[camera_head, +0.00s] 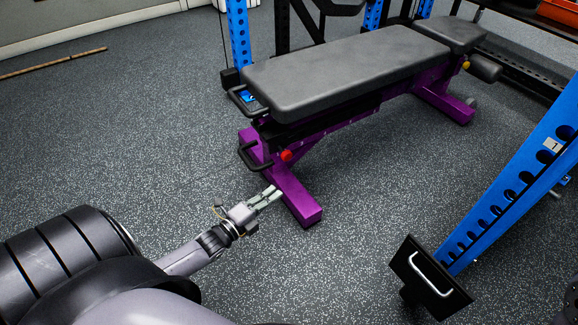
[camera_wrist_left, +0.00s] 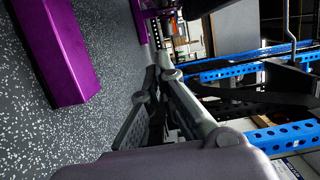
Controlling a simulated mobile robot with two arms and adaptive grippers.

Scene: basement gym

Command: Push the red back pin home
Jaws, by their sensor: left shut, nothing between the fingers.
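The red pin (camera_head: 286,155) shows as a small round knob on the purple frame of the bench, below the seat end of the grey pad (camera_head: 345,70). My left gripper (camera_head: 276,192) is shut and empty. In the head view it appears just below the red pin and in front of the purple foot bar (camera_head: 302,205), apart from the pin. In the left wrist view the closed fingers (camera_wrist_left: 160,62) point toward the purple frame, with the foot bar (camera_wrist_left: 60,50) on the left. I cannot make out the red pin clearly there. My right gripper is not in view.
A blue perforated upright (camera_head: 515,185) stands at the right, with a black plate with a pale handle (camera_head: 432,278) by its lower end. Another blue upright (camera_head: 238,35) stands behind the bench. A black handle (camera_head: 248,157) sticks out near the pin.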

